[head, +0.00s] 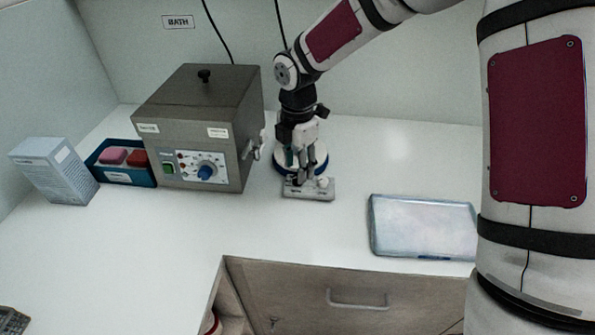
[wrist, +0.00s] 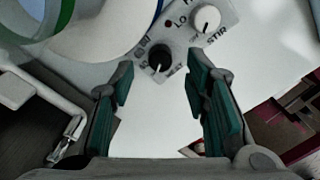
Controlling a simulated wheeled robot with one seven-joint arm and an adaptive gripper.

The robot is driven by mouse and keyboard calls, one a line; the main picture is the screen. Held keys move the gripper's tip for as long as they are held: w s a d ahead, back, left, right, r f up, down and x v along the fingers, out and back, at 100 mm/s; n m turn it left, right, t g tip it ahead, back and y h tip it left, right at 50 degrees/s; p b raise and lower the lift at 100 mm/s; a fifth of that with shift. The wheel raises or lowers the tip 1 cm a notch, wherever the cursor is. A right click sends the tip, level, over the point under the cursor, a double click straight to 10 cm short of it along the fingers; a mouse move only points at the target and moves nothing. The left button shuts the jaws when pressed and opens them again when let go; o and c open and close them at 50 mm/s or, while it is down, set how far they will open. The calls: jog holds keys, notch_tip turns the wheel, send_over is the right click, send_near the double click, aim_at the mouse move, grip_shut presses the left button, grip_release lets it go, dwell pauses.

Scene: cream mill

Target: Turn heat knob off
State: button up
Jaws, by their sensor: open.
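The stirring hotplate (head: 316,191) stands on the counter, with a round blue-rimmed top and a grey front panel. In the wrist view its panel (wrist: 187,38) carries a black knob (wrist: 159,61) with small lettering that looks like HEAT, and a white knob (wrist: 207,18) marked STIR. My gripper (wrist: 160,82) is open, its two green-padded fingers spread on either side below the black knob, with nothing between them. In the head view my gripper (head: 299,163) is low over the hotplate and hides part of it. The black knob's setting is too small to read.
A grey bath box (head: 196,118) with a blue knob (head: 206,172) stands left of the hotplate. Further left are a blue tray (head: 140,180) with coloured blocks and a pale box (head: 56,171). A shallow tray (head: 422,226) lies to the right. The counter between is clear.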

notch_tip(320, 180, up, 9)
dwell(0.3)
jog(key=s+d+r+m+t+h, duration=0.2)
jog(key=s+d+r+m+t, duration=0.1)
jog(key=s+d+r+m, duration=0.95)
jog(key=s+d+m+t+y, duration=0.2)
jog(key=s+m, duration=1)
jog(key=s, duration=0.2)
jog(key=shift+s+d, duration=0.15)
jog(key=shift+d, duration=0.1)
